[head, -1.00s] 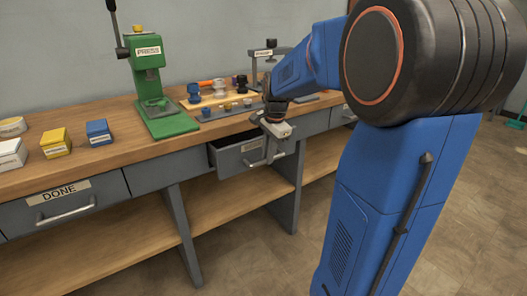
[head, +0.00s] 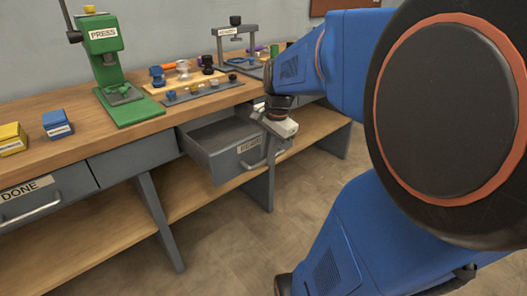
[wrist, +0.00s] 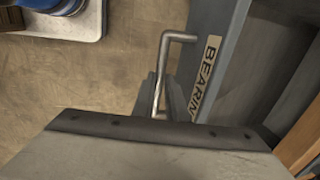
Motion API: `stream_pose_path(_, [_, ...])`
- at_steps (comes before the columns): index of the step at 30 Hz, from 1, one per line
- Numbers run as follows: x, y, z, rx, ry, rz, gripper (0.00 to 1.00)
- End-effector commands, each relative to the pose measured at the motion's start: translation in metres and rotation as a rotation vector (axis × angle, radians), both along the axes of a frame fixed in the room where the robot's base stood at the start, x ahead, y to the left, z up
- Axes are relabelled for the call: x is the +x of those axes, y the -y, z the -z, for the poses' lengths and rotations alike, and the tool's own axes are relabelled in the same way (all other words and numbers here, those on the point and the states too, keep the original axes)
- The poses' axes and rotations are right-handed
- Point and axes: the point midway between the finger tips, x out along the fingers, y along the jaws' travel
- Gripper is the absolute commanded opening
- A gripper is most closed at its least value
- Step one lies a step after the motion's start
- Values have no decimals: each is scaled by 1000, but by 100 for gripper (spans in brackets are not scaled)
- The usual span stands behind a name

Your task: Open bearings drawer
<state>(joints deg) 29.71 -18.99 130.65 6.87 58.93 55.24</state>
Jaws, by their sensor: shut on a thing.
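The bearings drawer (head: 215,150) is grey and stands pulled out from the workbench in the head view. Its inside shows and looks empty where I can see it. Its front carries a label, which reads "BEARIN" in the wrist view (wrist: 206,80), the rest hidden. The metal handle (wrist: 165,62) runs along the drawer front. My gripper (wrist: 160,100) is shut on the handle, its fingers on either side of the bar. In the head view my gripper (head: 268,150) is small and partly hidden at the drawer front.
The wooden workbench (head: 50,155) carries a green press (head: 105,50), a rack of small parts (head: 203,90), and blue (head: 57,123) and yellow (head: 10,138) boxes. A shut drawer labelled DONE (head: 45,195) is at left. Floor (head: 230,250) is clear before the bench.

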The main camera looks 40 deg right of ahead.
Motion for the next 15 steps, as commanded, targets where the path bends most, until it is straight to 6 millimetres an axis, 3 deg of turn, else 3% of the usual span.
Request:
stream_pose_path(6, [0,0,-1,-1,1,0,0])
stream_pose_path(7, [0,0,-1,-1,1,0,19])
stream_pose_path(9, [0,0,-1,-1,1,0,31])
stream_pose_path(15, [0,0,0,0,0,0,31])
